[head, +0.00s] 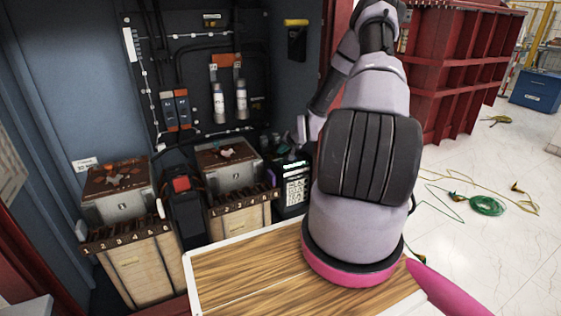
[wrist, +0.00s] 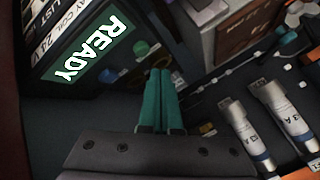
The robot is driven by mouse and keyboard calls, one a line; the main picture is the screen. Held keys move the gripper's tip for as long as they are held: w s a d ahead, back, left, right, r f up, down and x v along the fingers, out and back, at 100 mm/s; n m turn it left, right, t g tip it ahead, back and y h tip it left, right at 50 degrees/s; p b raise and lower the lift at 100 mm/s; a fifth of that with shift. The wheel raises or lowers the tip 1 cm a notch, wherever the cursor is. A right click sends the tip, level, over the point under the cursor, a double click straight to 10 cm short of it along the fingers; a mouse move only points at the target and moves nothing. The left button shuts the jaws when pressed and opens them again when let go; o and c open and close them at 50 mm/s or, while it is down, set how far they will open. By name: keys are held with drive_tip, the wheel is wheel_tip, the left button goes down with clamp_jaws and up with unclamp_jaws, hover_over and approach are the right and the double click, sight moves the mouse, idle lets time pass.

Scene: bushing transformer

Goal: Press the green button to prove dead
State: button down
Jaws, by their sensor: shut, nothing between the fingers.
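A black device with a lit panel (head: 293,190) stands at the right of the cabinet. In the wrist view its face carries a bright green READY display (wrist: 90,48) and white label strips. A round green-teal button (wrist: 141,48) sits on this device beside the display, just beyond my fingertips. My gripper (wrist: 160,72) is shut and empty, its two teal fingers side by side and pointing towards the button. I cannot tell whether the tips touch it. In the head view my arm covers part of the device's right side, and the fingertips cannot be made out.
Two grey boxes (head: 118,190) (head: 228,163) sit on wooden numbered crates left of the device. Silver cylinders (wrist: 287,108) are mounted on the back panel. A wooden tabletop (head: 245,275) lies in front. A red ribbed tank (head: 455,60) and loose cables (head: 487,206) are to the right.

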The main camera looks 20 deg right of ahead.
sight(281, 163)
drive_tip(key=shift+f, duration=0.7)
idle(1.6)
drive_tip(key=shift+f, duration=0.4)
drive_tip(key=shift+f, duration=0.45)
idle(0.5)
drive_tip(key=shift+r, duration=0.9)
drive_tip(key=shift+r, duration=0.1)
drive_tip(key=shift+r, duration=2.4)
